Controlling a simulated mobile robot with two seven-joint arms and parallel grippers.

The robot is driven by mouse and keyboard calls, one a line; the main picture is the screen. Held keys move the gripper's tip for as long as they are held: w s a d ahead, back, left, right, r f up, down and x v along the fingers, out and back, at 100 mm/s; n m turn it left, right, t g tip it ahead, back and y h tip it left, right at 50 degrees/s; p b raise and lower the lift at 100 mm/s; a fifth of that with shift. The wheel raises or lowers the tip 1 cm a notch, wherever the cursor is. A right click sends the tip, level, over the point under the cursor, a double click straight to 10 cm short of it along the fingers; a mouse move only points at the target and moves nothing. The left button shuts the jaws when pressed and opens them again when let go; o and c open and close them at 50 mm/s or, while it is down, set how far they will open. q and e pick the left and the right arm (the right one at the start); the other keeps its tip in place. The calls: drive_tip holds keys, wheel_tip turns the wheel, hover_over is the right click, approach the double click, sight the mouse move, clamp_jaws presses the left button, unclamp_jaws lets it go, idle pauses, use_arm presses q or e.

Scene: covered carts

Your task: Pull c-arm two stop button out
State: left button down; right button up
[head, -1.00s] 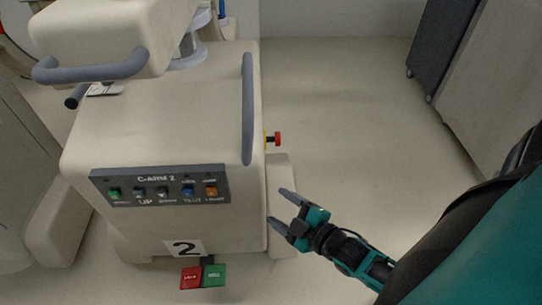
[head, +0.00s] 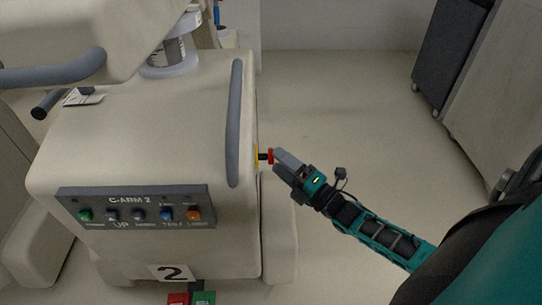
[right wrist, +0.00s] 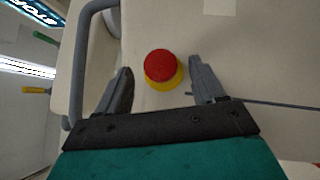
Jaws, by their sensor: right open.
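The C-arm 2 cart (head: 130,150) is a cream cabinet with a control panel labelled C-ARM 2 on its front. Its red stop button (head: 270,156) with a yellow base sticks out from the right side. In the right wrist view the red stop button (right wrist: 159,66) lies between and just beyond the two fingertips, with its yellow ring showing below. My right gripper (head: 279,160) is open at the button, one finger on either side in the wrist view (right wrist: 163,78). I cannot tell whether the fingers touch it. My left gripper is not in view.
A grey handle (head: 234,122) runs along the cart's right edge close to the button. Red and green pedals (head: 203,298) lie on the floor in front. Grey cabinets (head: 500,90) stand at the far right. The floor (head: 350,110) between is clear.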

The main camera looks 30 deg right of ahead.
sight(263, 157)
drive_tip(key=shift+x, duration=2.05)
drive_tip(key=shift+c, duration=0.3)
clamp_jaws()
